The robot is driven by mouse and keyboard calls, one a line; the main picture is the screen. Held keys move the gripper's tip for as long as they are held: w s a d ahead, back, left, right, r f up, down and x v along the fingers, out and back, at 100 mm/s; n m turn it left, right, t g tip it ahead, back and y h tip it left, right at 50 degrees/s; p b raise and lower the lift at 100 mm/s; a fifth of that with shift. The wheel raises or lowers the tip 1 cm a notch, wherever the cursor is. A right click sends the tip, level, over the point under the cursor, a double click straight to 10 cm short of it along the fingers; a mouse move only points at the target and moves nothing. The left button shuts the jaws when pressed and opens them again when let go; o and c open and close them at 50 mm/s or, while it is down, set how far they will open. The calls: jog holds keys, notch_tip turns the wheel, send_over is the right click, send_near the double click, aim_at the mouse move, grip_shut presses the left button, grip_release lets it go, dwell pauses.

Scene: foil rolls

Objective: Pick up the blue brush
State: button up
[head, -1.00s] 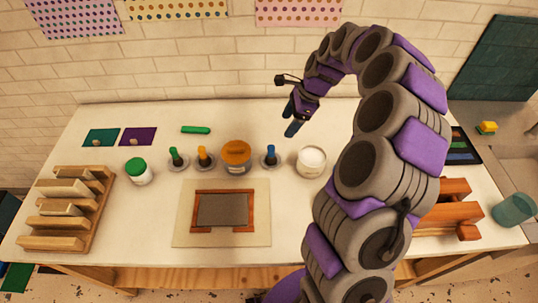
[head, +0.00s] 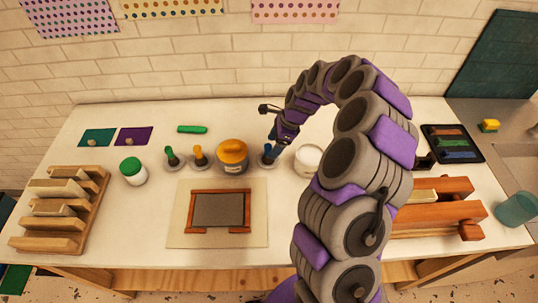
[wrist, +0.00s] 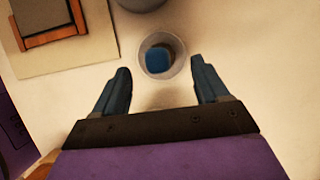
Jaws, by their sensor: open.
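The blue brush (head: 268,149) stands upright in a small round grey holder on the white table, just right of the orange-lidded jar. In the wrist view the brush's blue top (wrist: 158,59) shows inside its round holder, seen from above. My gripper (head: 273,136) is close above and behind the brush in the head view. In the wrist view my gripper (wrist: 162,82) is open, its two blue fingers apart on either side of the line to the brush. The brush is just beyond the fingertips, with nothing between the fingers.
A green brush (head: 171,155) and an orange brush (head: 198,154) stand in holders to the left. The orange-lidded jar (head: 232,160) is close on the left and a white tub (head: 308,160) close on the right. A framed screen (head: 219,209) lies in front.

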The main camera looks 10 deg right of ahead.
aim_at(268, 151)
jog(key=b+x, duration=0.1)
jog(key=x, duration=0.4)
jog(key=shift+w+a, duration=0.1)
jog(key=shift+a, duration=0.1)
jog(key=shift+d, duration=0.35)
jog(key=c, duration=0.6)
jog(key=shift+a, duration=0.3)
jog(key=c, duration=0.6)
jog(key=shift+o, duration=0.2)
jog(key=shift+d+r, duration=0.1)
jog(key=shift+r, duration=0.05)
jog(key=shift+r, duration=0.5)
jog(key=r, duration=0.1)
jog(key=r+p, duration=0.1)
jog(key=shift+s+d+r, duration=0.2)
jog(key=shift+s+r, duration=0.15)
jog(key=shift+s, duration=0.05)
jog(key=s+d+p, duration=0.1)
jog(key=s+d, duration=0.2)
jog(key=s, duration=0.4)
jog(key=s+d+r+p, duration=0.1)
jog(key=s+d, duration=0.2)
jog(key=s, duration=0.4)
